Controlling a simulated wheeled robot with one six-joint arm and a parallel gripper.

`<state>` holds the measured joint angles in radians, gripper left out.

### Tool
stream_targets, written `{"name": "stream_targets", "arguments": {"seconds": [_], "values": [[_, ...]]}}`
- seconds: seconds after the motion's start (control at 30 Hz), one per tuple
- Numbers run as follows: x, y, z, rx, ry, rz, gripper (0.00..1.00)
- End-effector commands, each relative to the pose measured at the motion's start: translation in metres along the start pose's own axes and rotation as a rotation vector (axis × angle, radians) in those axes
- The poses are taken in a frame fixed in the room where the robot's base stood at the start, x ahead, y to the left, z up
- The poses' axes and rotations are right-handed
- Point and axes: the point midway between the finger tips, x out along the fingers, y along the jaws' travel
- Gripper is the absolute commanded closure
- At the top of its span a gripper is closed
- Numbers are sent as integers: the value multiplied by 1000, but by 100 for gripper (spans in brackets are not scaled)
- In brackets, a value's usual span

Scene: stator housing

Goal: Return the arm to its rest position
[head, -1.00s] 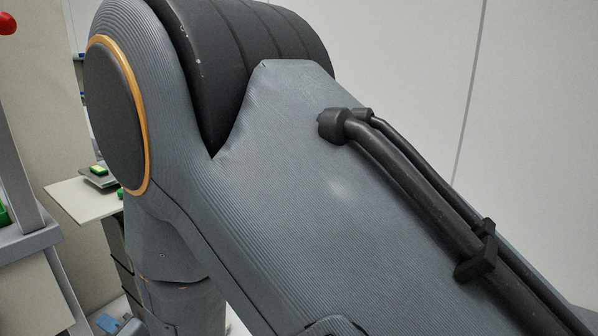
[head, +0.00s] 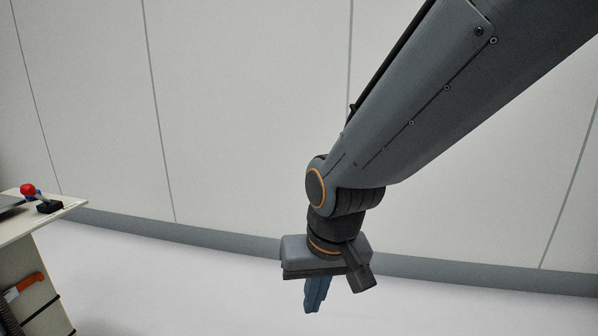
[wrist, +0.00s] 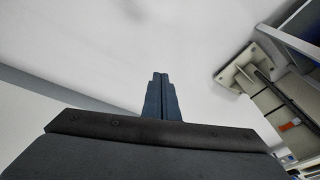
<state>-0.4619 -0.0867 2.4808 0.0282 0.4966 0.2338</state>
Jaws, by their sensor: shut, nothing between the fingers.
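My gripper (head: 314,308) hangs below my arm in the middle of the head view, pointing down over the pale floor. Its blue-grey fingers are together with nothing between them. My gripper touches nothing.
A workbench (head: 50,224) stands at the left edge of the head view, with a red-knobbed device (head: 28,190) on top and an orange-handled tool (head: 24,286) on its side. A panelled wall (head: 240,110) runs behind. The floor (head: 180,285) around my gripper is clear.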

Motion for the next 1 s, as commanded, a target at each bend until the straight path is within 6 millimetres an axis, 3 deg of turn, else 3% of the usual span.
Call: {"name": "stream_targets", "arguments": {"seconds": [0.1, 0.43, 1.0], "values": [[-16, 25, 26, -5, -69, 17, 100], [-52, 62, 92, -31, -233, 15, 100], [-99, 91, 81, 76, -231, 54, 100]]}}
